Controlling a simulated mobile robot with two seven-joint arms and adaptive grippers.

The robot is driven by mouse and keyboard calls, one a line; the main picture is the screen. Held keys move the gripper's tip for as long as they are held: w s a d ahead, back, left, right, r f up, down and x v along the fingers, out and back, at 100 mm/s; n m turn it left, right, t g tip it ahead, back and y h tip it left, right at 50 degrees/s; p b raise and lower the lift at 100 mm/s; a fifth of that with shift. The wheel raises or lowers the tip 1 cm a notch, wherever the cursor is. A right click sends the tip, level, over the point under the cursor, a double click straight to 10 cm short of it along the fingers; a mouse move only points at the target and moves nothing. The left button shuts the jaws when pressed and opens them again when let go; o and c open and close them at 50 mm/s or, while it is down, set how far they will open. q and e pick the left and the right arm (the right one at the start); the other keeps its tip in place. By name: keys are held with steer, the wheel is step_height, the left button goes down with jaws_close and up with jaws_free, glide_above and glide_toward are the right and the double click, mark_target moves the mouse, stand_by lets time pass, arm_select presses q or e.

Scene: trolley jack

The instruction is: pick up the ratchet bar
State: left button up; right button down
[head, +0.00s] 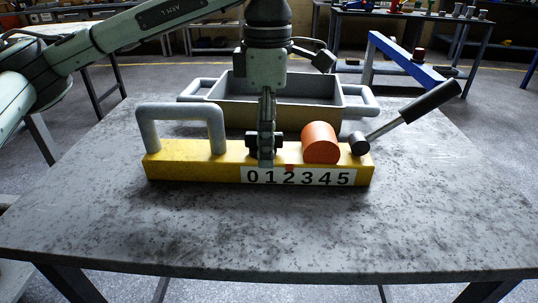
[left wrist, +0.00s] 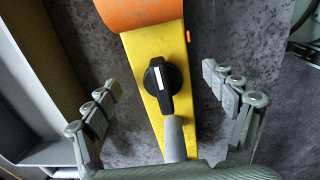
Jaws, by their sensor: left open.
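The ratchet bar (head: 430,102) has a black grip and a thin metal shaft. It slants up to the right from a dark pivot (head: 359,144) at the right end of the yellow jack body (head: 205,173). My left gripper (head: 266,152) points down over the middle of the body, left of the orange cylinder (head: 321,143) and well apart from the bar. In the left wrist view its fingers (left wrist: 160,80) are spread wide on either side of a black knob (left wrist: 158,88) with a white mark, holding nothing. The bar does not show there. My right gripper is out of view.
A grey U-shaped handle (head: 181,113) stands on the body's left end. A grey tray (head: 325,103) with side handles sits close behind the jack. The front of the speckled table (head: 270,235) is clear. Other benches stand farther back.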

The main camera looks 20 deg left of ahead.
arm_select(q)
steer(key=f, duration=0.4)
steer(key=shift+d, duration=0.2)
steer(key=c, duration=1.8)
steer(key=shift+r, duration=0.1)
jaws_close()
steer(key=shift+r, duration=0.15)
